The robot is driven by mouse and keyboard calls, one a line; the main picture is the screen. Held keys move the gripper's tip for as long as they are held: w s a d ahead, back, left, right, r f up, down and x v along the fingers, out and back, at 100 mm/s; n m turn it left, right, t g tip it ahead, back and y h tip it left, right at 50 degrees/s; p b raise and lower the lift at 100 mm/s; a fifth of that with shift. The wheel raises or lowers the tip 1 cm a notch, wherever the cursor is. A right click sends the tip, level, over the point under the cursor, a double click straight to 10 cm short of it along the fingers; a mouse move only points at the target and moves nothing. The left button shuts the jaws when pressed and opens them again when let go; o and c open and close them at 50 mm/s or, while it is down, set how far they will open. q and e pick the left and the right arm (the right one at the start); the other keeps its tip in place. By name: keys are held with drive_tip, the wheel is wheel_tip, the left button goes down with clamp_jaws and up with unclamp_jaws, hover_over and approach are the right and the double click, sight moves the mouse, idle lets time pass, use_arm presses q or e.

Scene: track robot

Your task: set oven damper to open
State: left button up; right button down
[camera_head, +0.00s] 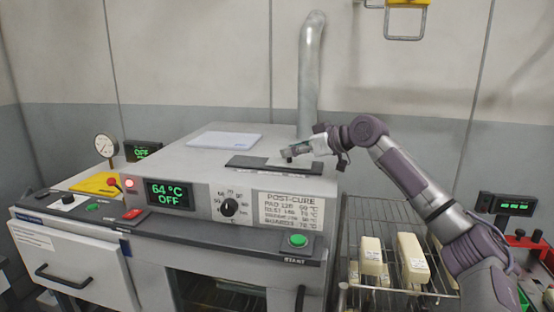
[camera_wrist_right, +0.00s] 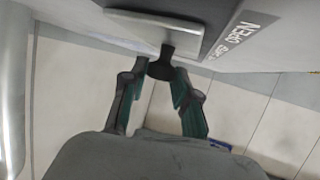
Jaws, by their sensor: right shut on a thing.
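The oven (camera_head: 222,187) has a dark damper plate (camera_head: 247,164) on its top, in front of the duct. My right gripper (camera_head: 290,155) reaches in from the right, low over this plate. In the right wrist view, a black damper knob (camera_wrist_right: 162,66) stands out from a metal slide plate (camera_wrist_right: 150,28). My right gripper (camera_wrist_right: 160,75) is shut on the knob, one finger on each side. The word OPEN (camera_wrist_right: 243,28) is printed beside the slide; another word near it is hard to read. My left gripper is not in view.
A silver duct (camera_head: 310,75) rises behind the plate. A pale flat sheet (camera_head: 225,140) lies on the oven top. The oven display (camera_head: 169,194) reads 64 °C OFF. A wire rack (camera_head: 385,220) with pale blocks (camera_head: 412,258) stands at the right, below my arm.

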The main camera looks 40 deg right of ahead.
sight(309, 166)
drive_tip(key=shift+f, duration=0.15)
drive_tip(key=c, duration=1.2)
unclamp_jaws()
drive_tip(key=shift+c, duration=0.2)
drive_tip(key=o, duration=0.4)
drive_tip(key=shift+s+d, duration=0.15)
drive_tip(key=shift+d, duration=0.05)
drive_tip(key=shift+s, duration=0.1)
drive_tip(key=v, duration=0.4)
drive_tip(key=shift+s+d, duration=0.1)
drive_tip(key=shift+d, duration=0.05)
drive_tip(key=shift+v, duration=3.85)
